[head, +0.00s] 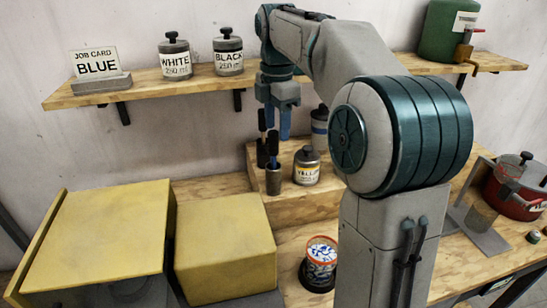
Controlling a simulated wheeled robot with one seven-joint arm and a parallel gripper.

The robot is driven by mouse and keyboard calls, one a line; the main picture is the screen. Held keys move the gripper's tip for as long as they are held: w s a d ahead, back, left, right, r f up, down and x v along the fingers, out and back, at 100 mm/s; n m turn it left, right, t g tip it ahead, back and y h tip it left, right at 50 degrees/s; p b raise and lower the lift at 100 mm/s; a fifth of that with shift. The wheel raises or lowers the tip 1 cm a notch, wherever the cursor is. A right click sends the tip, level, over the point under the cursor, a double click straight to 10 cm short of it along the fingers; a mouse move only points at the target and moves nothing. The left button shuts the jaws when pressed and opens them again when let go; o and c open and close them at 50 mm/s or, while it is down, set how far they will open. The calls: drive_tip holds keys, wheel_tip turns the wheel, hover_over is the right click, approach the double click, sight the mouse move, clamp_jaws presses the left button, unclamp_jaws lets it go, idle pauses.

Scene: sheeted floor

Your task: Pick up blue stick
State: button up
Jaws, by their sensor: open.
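A small brown cup (273,182) stands on the raised wooden step below the back shelf. Thin upright sticks with dark tops rise from it. One stick (273,160) looks bluish below its dark top and seems to be the blue stick. Another dark stick (262,153) is just left of it. My gripper (277,124) points down above the cup, its fingers spread. The sticks and the fingers overlap in the picture, so I cannot tell the exact gap between them. I see nothing clearly held.
A yellow-labelled jar (306,167) stands right beside the cup, with another jar (320,128) behind it. A job card (97,63) reading BLUE stands on the shelf. Yellow boxes (222,250) fill the lower left.

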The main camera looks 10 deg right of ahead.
sight(274, 142)
drive_tip(key=shift+w+a+f, duration=0.15)
drive_tip(key=shift+f, duration=1.25)
drive_tip(key=shift+w+a+f, duration=0.1)
drive_tip(key=shift+a+f, duration=0.05)
drive_tip(key=shift+f, duration=1.25)
clamp_jaws()
wheel_tip(274, 142, up, 10)
drive_tip(key=shift+r+p, duration=0.1)
drive_tip(key=shift+p, duration=0.35)
drive_tip(key=c, duration=0.6)
unclamp_jaws()
drive_tip(key=c, duration=0.4)
